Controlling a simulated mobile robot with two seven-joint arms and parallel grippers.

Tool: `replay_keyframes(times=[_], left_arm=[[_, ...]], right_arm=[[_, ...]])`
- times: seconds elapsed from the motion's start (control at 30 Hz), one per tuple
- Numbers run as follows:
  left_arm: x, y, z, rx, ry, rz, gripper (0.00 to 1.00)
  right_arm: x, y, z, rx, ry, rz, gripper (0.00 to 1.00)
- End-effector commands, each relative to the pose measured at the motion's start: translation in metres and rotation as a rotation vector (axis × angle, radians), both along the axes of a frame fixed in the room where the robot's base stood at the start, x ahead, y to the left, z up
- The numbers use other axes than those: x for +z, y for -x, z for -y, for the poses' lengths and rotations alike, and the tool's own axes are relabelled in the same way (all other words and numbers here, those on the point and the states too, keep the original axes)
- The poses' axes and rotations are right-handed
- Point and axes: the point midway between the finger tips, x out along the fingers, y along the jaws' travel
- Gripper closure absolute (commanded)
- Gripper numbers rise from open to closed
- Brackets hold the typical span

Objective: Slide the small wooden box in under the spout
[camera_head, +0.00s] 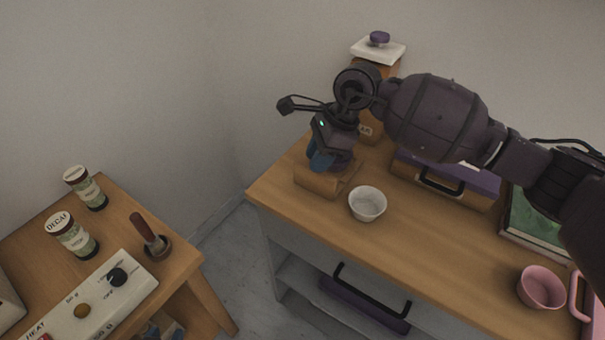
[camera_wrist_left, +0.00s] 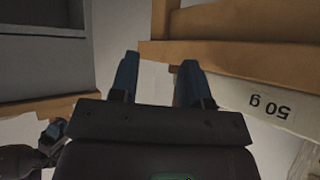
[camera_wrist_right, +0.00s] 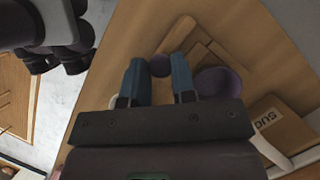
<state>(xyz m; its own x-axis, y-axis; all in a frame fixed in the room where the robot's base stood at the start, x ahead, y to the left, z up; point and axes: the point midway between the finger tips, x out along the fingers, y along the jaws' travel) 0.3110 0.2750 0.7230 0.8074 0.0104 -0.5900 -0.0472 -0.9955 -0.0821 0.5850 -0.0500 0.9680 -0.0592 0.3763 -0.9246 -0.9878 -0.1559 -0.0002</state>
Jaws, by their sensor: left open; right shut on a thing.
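The small wooden box (camera_head: 316,183) sits at the far left end of the wooden counter, partly hidden by my right gripper. In the right wrist view wooden edges (camera_wrist_right: 198,52) show just beyond the fingertips. My right gripper (camera_head: 320,161) reaches down over it, its blue fingers shut on a small round purple knob (camera_wrist_right: 160,66). A larger purple round body (camera_wrist_right: 219,82) stands close beside. The spout cannot be made out, as my gripper and wrist cover that area. My left gripper (camera_wrist_left: 155,72) is open and empty, near the edge of the other table; it is outside the head view.
A white bowl (camera_head: 367,204) stands just in front of the box. A pink mug (camera_head: 541,288) is further right. The left table holds jars (camera_head: 72,234) and a scale (camera_head: 90,300).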

Motion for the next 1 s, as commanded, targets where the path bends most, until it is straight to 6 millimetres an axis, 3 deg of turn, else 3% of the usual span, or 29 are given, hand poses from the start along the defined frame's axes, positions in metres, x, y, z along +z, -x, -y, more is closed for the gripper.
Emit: replay_keyframes(times=[0.03,0.23,0.63,0.67,0.8,1.0], left_arm=[[-0.007,-0.003,0.002,-0.004,0.001,0.001,0.57],[-0.005,-0.015,0.005,-0.014,0.003,0.018,0.57],[-0.005,-0.014,0.003,-0.018,-0.004,0.014,0.57],[-0.005,-0.013,0.003,-0.019,-0.005,0.013,0.57],[-0.006,-0.011,0.002,-0.019,-0.005,0.009,0.57],[-0.006,-0.011,0.002,-0.019,-0.005,0.01,0.57]], right_arm=[[-0.009,-0.013,0.009,-0.005,0.002,-0.006,1.0],[-0.005,-0.041,0.029,-0.001,-0.001,-0.005,1.0],[0.001,-0.048,0.035,-0.004,-0.001,0.004,1.0],[0.001,-0.048,0.035,-0.005,0.0,0.005,0.72],[0.001,-0.048,0.035,-0.003,0.0,0.003,0.51],[0.0,-0.047,0.034,-0.002,-0.001,0.001,0.5]])
